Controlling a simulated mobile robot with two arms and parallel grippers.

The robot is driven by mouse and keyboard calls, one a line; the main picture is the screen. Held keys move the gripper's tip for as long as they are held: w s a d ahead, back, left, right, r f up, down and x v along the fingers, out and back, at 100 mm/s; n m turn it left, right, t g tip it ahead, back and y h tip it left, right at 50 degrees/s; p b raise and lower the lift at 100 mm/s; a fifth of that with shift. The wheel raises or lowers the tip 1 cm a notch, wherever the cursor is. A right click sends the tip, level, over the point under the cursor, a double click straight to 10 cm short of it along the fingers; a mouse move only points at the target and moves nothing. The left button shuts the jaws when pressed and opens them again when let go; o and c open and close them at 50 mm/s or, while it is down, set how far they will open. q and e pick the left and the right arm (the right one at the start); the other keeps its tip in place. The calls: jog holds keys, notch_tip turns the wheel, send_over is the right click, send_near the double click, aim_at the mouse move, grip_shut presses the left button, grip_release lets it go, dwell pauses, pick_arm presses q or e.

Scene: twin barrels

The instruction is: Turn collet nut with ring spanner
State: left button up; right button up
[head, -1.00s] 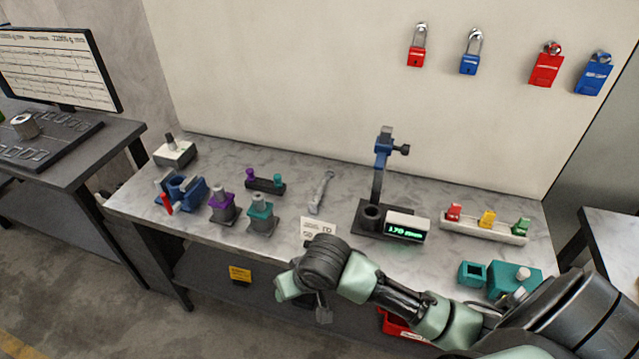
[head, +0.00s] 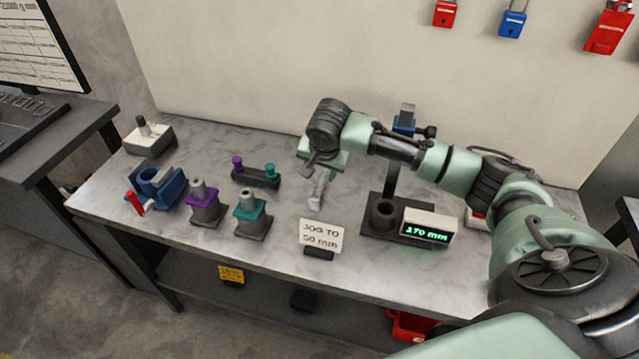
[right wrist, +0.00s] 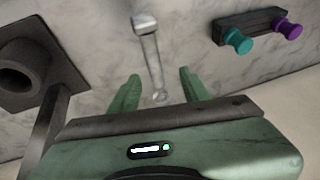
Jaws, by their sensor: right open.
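The grey metal spanner (head: 317,190) lies on the marble bench top toward the back middle, partly hidden by my right gripper in the head view. My right gripper (head: 317,170) hangs over it. In the right wrist view the gripper (right wrist: 159,82) is open, with the spanner's shank (right wrist: 152,55) running between and beyond its two green fingers, not gripped. Two grey tool holders stand left of it, one with a purple collar (head: 204,203) and one with a teal collar (head: 251,215). Which part is the collet nut I cannot tell. My left gripper is out of view.
A blue fixture with a red handle (head: 160,188) stands at the bench's left. A small rack with purple and teal knobs (head: 256,177) is left of the spanner. A gauge stand (head: 384,212) with a "170 mm" display (head: 427,226) and a "JOG TO 50 mm" card (head: 321,236) stand nearby.

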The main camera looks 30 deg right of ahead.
aim_at(322, 182)
jog(key=f, duration=0.1)
jog(key=d+f+p, duration=0.1)
jog(key=f, duration=0.1)
jog(key=shift+w, duration=0.2)
jog(key=x, duration=0.3)
jog(key=shift+p, duration=0.4)
jog(key=shift+f, duration=0.25)
jog(key=shift+d+f, duration=0.1)
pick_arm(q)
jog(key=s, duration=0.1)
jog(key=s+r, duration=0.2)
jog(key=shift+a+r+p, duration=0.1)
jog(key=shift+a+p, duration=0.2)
pick_arm(e)
jog(key=shift+f, duration=0.15)
grip_shut()
